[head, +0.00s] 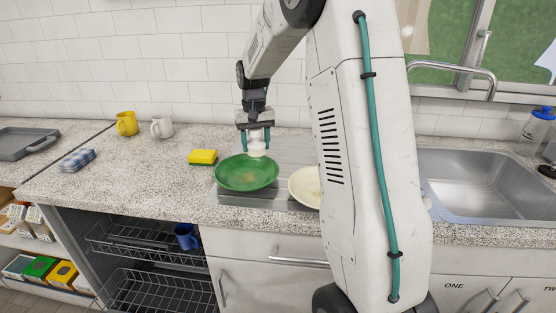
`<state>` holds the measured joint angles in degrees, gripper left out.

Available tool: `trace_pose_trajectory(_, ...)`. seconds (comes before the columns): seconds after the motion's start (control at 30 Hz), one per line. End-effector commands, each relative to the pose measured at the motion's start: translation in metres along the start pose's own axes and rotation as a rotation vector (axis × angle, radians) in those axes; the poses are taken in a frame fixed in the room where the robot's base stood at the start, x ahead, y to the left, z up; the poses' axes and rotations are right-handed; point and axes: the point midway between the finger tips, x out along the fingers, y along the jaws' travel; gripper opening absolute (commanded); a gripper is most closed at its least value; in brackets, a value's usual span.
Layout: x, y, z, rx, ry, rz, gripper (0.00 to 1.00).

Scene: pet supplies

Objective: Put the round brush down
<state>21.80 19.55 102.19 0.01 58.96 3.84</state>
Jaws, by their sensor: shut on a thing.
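My gripper (255,140) points down over the back edge of a green round dish (240,176) on the counter. Its fingers are shut on a small pale thing, which I take to be the round brush (257,153). Only the lower part of the brush shows below the fingertips; the rest is hidden between them. I cannot tell whether it touches the dish or hangs just above or behind it.
A cream plate (303,188), partly hidden by my arm, is right of the green dish. A yellow sponge (203,157), white mug (162,127), yellow mug (126,123) and folded checked cloth (76,160) are left. The sink (480,185) is right. The counter's left-middle is clear.

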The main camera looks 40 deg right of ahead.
Motion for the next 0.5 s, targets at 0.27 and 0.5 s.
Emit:
trace_pose_trajectory(0.27, 0.000, 0.123, -0.051, 0.322, 0.005, -0.003, 0.27)
trace_pose_trajectory(0.5, -0.017, 0.181, -0.076, 0.582, 0.017, -0.005, 0.27)
